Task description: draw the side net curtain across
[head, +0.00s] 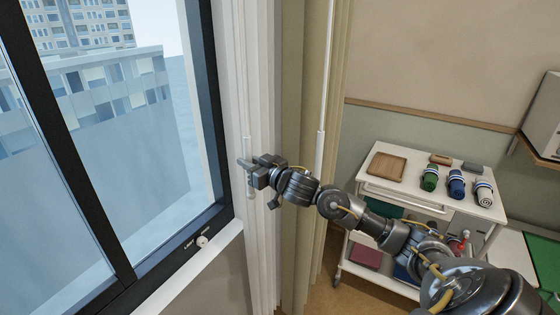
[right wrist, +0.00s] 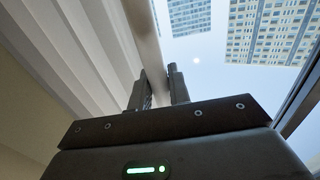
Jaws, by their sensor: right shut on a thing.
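The white net curtain (head: 262,90) hangs in gathered upright folds at the right side of the window. Its pale folds also fill the left of the right wrist view (right wrist: 75,45). A thin white draw wand (head: 248,150) hangs upright at the curtain's window-side edge. My right gripper (head: 252,172) reaches in from the right and is shut on this wand. In the right wrist view the wand (right wrist: 147,40) runs up from between the two fingers (right wrist: 163,90). My left gripper is not in the frames.
A dark-framed window (head: 215,120) with a white sill (head: 190,268) fills the left. A beige curtain (head: 295,60) with its own white wand (head: 321,130) hangs just right of the net. A white trolley (head: 430,190) with rolled towels stands at the right.

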